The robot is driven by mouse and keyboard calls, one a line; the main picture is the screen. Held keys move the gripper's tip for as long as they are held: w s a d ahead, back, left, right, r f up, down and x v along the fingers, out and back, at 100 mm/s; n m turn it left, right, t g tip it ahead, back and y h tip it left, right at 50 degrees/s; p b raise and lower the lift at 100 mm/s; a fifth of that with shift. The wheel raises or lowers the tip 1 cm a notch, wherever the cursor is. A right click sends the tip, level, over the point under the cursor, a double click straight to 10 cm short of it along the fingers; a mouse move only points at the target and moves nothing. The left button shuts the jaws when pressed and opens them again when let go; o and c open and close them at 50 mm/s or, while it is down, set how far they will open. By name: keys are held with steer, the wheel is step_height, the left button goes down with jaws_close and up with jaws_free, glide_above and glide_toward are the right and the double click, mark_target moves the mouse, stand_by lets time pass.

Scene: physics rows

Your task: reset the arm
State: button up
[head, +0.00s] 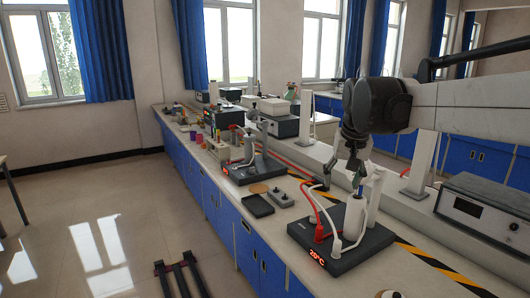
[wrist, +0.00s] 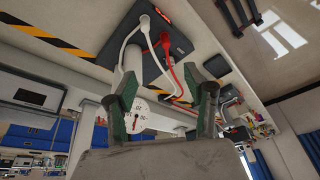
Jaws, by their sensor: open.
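My gripper (head: 345,184) hangs from my arm at the right of the head view, above the bench. It points down just above the near black heating unit, close to the white cylinder (head: 353,222) standing on it. In the wrist view my gripper (wrist: 166,95) shows two green-padded fingers spread wide apart. Nothing is held between them. A white round part with a dial (wrist: 138,112) shows beside and partly behind the left finger; I cannot tell whether they touch.
The near black heating unit (head: 338,262) has a red display and red and white cables that rise near my gripper. A similar unit (head: 238,176) stands farther along the bench. A black tray (head: 257,206) lies between them. A grey instrument (head: 483,208) sits at right. The floor at left is mostly open.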

steer(key=s+f+t, duration=0.1)
steer(key=s+f, duration=0.3)
steer(key=s, duration=0.5)
steer(key=s+f+n+t, duration=0.1)
steer(key=s+f, duration=0.3)
steer(key=s, duration=0.6)
steer(key=s+f+t, duration=0.1)
steer(key=s+f, duration=0.3)
steer(key=s, duration=0.5)
steer(key=shift+s, duration=0.15)
steer(key=shift+r, duration=0.1)
stand_by(0.9)
